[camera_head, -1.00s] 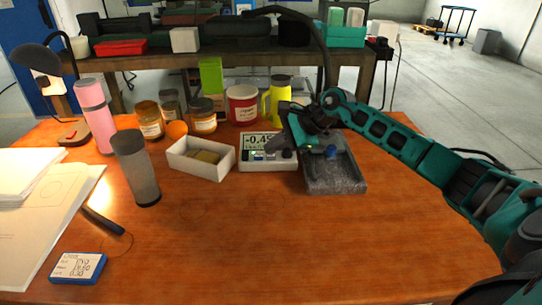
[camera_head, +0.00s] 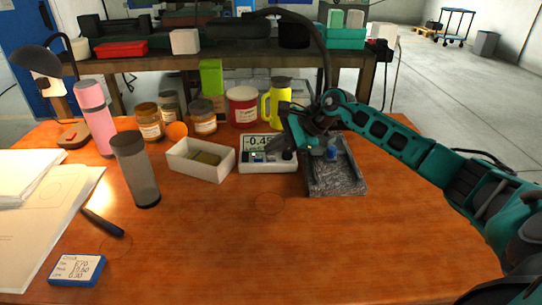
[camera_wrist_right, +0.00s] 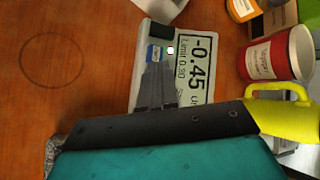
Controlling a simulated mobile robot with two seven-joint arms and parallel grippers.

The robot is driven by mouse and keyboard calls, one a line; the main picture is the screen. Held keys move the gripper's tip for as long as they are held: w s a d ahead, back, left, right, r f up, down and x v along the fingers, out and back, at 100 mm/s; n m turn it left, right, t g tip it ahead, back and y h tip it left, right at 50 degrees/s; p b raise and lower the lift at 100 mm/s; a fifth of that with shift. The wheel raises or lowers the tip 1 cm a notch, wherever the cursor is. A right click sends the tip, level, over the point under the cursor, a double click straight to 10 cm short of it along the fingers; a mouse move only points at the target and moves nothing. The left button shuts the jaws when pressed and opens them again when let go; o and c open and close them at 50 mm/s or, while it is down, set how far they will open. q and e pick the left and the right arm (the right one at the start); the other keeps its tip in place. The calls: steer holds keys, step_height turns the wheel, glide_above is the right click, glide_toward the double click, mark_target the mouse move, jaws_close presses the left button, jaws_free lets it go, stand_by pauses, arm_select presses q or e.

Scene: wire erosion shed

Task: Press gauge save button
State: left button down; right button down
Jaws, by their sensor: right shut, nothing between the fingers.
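The gauge (camera_head: 267,166) is a white box on the wooden table, with a display reading -0.45. My right gripper (camera_wrist_right: 152,72) is shut and empty. Its fingertips lie over the gauge face close to the blue button; I cannot tell whether they touch it. In the head view my right gripper (camera_head: 284,152) is at the gauge's right side. My left gripper is out of view.
A grey stone-like stand (camera_head: 336,180) with a blue knob is right of the gauge. A white open box (camera_head: 201,169) is close on its left. A red-and-white jar (camera_head: 242,107) and a yellow flask (camera_head: 279,100) stand behind.

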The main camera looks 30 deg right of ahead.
mark_target(275, 158)
steer(key=shift+r, duration=0.45)
steer(key=shift+r, duration=0.1)
steer(key=shift+r+p, duration=1.55)
steer(key=shift+r, duration=0.9)
